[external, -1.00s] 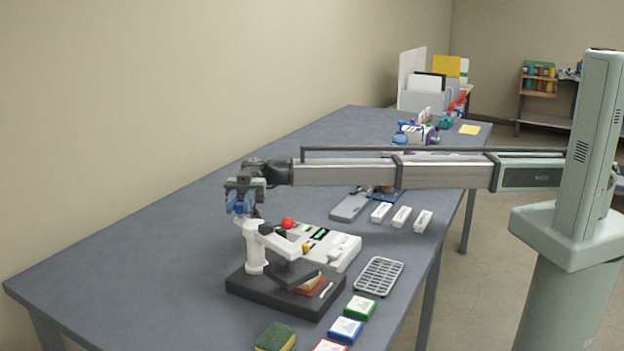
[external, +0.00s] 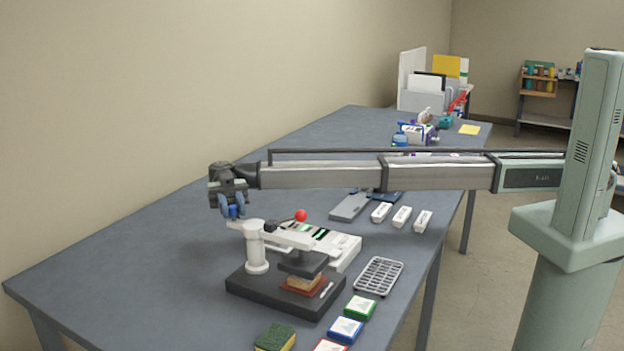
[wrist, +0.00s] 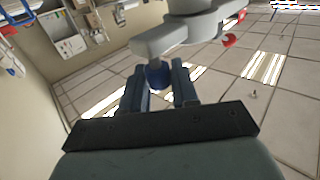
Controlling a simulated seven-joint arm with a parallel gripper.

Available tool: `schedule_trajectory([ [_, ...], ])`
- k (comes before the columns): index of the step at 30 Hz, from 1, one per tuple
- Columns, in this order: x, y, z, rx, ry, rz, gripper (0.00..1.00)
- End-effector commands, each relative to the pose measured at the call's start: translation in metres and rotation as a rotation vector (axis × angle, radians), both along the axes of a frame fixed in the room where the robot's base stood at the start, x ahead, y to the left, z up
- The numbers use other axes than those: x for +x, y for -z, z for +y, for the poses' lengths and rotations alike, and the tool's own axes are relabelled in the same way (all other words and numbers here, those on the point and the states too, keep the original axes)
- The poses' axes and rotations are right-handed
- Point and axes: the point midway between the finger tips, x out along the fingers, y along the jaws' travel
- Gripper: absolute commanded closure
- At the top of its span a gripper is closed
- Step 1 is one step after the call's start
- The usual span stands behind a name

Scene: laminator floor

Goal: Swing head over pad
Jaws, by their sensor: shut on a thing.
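A small press with a white post (external: 256,250) stands on a black base (external: 262,290). Its white swing arm (external: 285,237) carries a dark square head (external: 303,262) at the right end. The head is above a tan block (external: 303,282) on a reddish pad (external: 318,289), with a gap between head and block. A blue knob (external: 234,212) is at the arm's left end. My gripper (external: 232,208) is shut on this knob from above. In the wrist view, the blue knob (wrist: 157,76) is between my fingers (wrist: 160,82).
A red ball handle (external: 300,215) sticks up behind the arm. A white device (external: 335,245) lies behind the press and a grey grid tray (external: 379,276) to its right. Coloured ink pads (external: 346,330) and a sponge (external: 275,337) are in front. The table's left side is clear.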

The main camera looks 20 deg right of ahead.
Motion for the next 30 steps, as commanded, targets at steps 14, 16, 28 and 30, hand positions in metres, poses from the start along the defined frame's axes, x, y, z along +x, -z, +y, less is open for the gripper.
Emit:
schedule_trajectory([
  [14, -0.001, 0.000, 0.001, 0.000, 0.001, 0.000, 0.52],
  [16, -0.001, 0.000, 0.001, 0.000, 0.001, 0.000, 0.52],
  [28, 0.037, 0.000, 0.003, 0.000, 0.003, 0.000, 0.52],
  [30, 0.050, 0.000, 0.003, 0.000, 0.003, 0.000, 0.52],
])
